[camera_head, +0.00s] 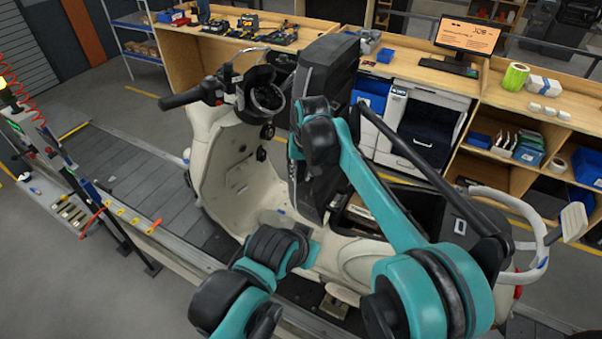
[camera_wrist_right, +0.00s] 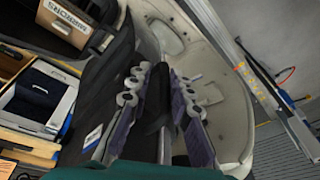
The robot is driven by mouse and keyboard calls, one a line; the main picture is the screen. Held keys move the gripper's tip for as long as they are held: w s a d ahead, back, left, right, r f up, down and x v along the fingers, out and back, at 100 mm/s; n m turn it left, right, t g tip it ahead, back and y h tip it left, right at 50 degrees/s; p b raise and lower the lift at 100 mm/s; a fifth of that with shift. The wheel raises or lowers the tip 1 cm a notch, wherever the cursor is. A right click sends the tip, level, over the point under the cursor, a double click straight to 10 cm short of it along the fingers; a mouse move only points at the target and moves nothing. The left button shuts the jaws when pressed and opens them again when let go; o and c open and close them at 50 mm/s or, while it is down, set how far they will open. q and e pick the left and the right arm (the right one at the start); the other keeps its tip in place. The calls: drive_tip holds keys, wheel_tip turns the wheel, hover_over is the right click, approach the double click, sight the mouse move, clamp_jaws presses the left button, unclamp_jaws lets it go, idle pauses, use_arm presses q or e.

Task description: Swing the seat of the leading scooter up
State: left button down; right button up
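A cream scooter (camera_head: 228,165) stands across the middle of the head view. Its dark seat (camera_head: 335,70) is swung up and stands nearly upright above the open under-seat space (camera_head: 408,203). My right arm reaches up to the seat. In the wrist view my right gripper's fingers (camera_wrist_right: 160,75) lie on either side of a dark strip that looks like the seat's edge. The seat also fills the middle left of that view (camera_wrist_right: 105,75). Whether the fingers press on it I cannot tell. My left gripper is not in view.
The scooter stands on a slat conveyor (camera_head: 128,168). A wooden bench with tools (camera_head: 235,33) and a monitor (camera_head: 467,36) stand behind it. A rail with tools and a red coiled hose (camera_head: 28,88) is at the left. Grey floor is free at the lower left.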

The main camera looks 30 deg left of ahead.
drive_tip(key=v, duration=1.1)
drive_tip(key=shift+r, duration=0.3)
drive_tip(key=s+d+f+m+t+b, duration=0.1)
drive_tip(key=d+f+b, duration=0.35)
drive_tip(key=d, duration=0.45)
drive_tip(key=d+f+m+t+b, duration=0.1)
drive_tip(key=d+f+b, duration=0.35)
drive_tip(key=d, duration=0.35)
drive_tip(key=s+d+f+m+t+b, duration=0.1)
drive_tip(key=d+f+b, duration=0.35)
drive_tip(key=d, duration=0.45)
drive_tip(key=s+d+f+m+t+h+b, duration=0.1)
drive_tip(key=s+d+f+b, duration=0.6)
drive_tip(key=d+f, duration=0.3)
drive_tip(key=s+d+f+m+t+h+b, duration=0.1)
drive_tip(key=s+d+f+b, duration=0.6)
drive_tip(key=f, duration=0.9)
drive_tip(key=s+d+m, duration=0.1)
drive_tip(key=d, duration=0.2)
drive_tip(key=shift+s+d, duration=0.25)
drive_tip(key=shift+d, duration=0.05)
drive_tip(key=shift+a+f, duration=0.15)
